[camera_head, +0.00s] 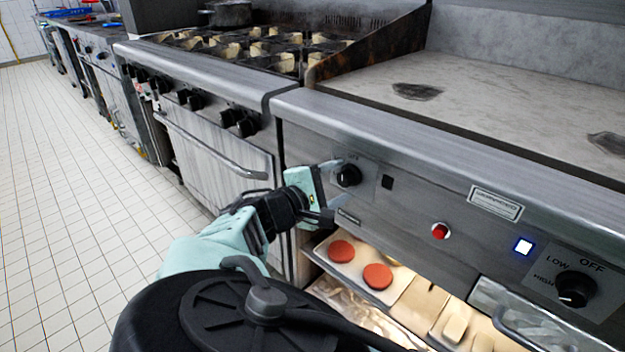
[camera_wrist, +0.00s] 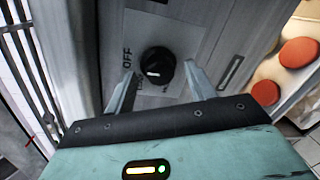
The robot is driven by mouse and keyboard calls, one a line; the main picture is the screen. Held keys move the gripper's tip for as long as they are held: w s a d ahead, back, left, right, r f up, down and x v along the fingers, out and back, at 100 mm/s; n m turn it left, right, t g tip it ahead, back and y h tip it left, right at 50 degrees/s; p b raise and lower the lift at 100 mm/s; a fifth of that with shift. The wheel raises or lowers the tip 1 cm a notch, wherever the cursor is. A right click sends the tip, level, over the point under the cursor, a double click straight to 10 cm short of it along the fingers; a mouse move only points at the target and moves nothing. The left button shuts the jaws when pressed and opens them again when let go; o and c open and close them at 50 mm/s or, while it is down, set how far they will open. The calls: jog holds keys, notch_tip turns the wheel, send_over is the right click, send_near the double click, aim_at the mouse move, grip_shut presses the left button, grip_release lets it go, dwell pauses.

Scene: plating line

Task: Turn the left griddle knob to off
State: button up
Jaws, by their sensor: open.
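The left griddle knob (camera_head: 348,175) is a round black knob on the steel front panel below the griddle. In the wrist view the knob (camera_wrist: 157,66) has a light pointer mark and sits beside a label reading OFF. The pointer mark is not lined up with the OFF lettering. My gripper (camera_head: 338,183) is at the panel in front of the knob. Its two fingers are apart, one on each side of the knob in the wrist view (camera_wrist: 160,85), with gaps visible between fingers and knob. Nothing is held.
A right griddle knob (camera_head: 576,289) has OFF, LOW and HIGH labels. A red button (camera_head: 440,231) and a lit blue-white indicator (camera_head: 523,246) sit between the knobs. Below is an open compartment with red patties (camera_head: 378,276). The stove (camera_head: 215,85) stands left; the tiled floor (camera_head: 70,200) is clear.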

jog(key=p+v, duration=0.3)
jog(key=v, duration=1.3)
jog(key=shift+s+a, duration=0.15)
jog(key=shift+s, duration=0.1)
